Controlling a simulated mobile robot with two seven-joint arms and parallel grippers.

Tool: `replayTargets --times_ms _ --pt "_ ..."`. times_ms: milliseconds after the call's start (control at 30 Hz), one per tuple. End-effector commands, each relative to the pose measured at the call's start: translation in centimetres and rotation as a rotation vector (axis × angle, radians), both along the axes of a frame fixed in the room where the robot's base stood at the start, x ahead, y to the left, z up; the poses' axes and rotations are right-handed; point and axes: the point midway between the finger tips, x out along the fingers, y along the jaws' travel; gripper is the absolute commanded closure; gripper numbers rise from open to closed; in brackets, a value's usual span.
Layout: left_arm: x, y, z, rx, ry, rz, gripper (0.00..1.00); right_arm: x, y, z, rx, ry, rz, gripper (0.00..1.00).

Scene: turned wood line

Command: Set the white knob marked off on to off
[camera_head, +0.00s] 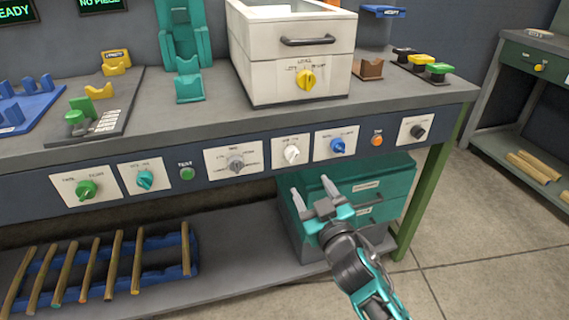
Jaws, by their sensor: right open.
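The white knob (292,154) sits on a small white plate on the front panel of the bench, right of the middle of the picture. The lettering above it is too small to read, and I cannot tell which setting it points to. My right gripper (313,190) is in front of the bench, below and slightly right of the white knob in the picture. Its two fingers are spread apart with nothing between them, and it appears apart from the knob. My left gripper is not in view.
A grey knob (236,162) on the left and a blue knob (337,146) on the right flank the white one. An orange button (377,140) and a black knob (417,131) are further right. A teal drawer unit (375,178) stands under the bench, behind my right gripper.

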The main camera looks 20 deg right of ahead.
Motion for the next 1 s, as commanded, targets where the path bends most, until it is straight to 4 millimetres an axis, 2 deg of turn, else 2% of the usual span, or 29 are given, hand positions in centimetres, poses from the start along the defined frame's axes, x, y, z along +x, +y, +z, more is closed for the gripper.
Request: replayTargets --times_ms 600,800,1000 --pt "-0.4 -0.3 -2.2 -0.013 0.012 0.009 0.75 10.0 0.3 0.0 -0.001 0.0 0.0 0.37" --pt "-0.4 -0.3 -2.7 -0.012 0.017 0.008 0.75 11.8 0.4 0.0 -0.001 0.001 0.0 0.37" --pt "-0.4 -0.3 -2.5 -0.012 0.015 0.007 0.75 12.3 0.4 0.0 0.001 0.002 0.0 0.37"
